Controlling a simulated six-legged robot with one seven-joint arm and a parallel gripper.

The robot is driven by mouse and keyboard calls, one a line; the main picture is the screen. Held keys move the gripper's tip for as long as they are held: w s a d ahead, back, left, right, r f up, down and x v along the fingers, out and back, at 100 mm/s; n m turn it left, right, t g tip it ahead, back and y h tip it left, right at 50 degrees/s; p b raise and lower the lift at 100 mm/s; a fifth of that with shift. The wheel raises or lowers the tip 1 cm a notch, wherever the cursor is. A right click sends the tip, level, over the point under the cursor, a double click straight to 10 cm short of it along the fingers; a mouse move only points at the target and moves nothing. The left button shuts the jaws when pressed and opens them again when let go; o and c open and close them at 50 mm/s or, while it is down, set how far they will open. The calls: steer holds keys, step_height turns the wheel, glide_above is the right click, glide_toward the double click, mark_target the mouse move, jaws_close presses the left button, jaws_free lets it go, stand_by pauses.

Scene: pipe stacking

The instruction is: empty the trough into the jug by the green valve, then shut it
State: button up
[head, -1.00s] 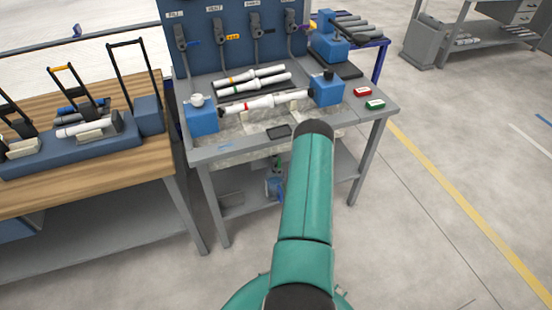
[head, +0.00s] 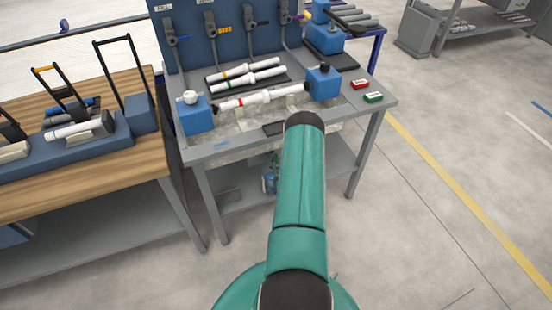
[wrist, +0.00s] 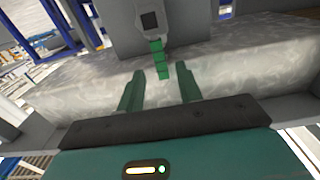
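In the wrist view, my gripper (wrist: 160,69) is open, with two green fingers apart. A green valve lever (wrist: 158,52) hangs from a grey block, its lower end at the gap between the fingertips. I see space on both sides of it and no clear contact. The pale, mottled trough wall (wrist: 85,80) spans behind the fingers. In the head view, the trough (head: 225,145) shows along the workbench front. A bluish vessel, perhaps the jug (head: 267,183), is under the bench, mostly hidden behind my arm. The gripper is hidden there.
The grey workbench (head: 362,113) carries blue blocks (head: 196,118), white pipes (head: 262,97) and red and green boxes (head: 373,97). A wooden table (head: 110,165) with a pipe rack stands at the left. The floor at the right (head: 430,210) is open.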

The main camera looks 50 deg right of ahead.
mark_target(277, 160)
steer(key=x, duration=0.4)
steer(key=shift+w, duration=0.35)
jaws_close()
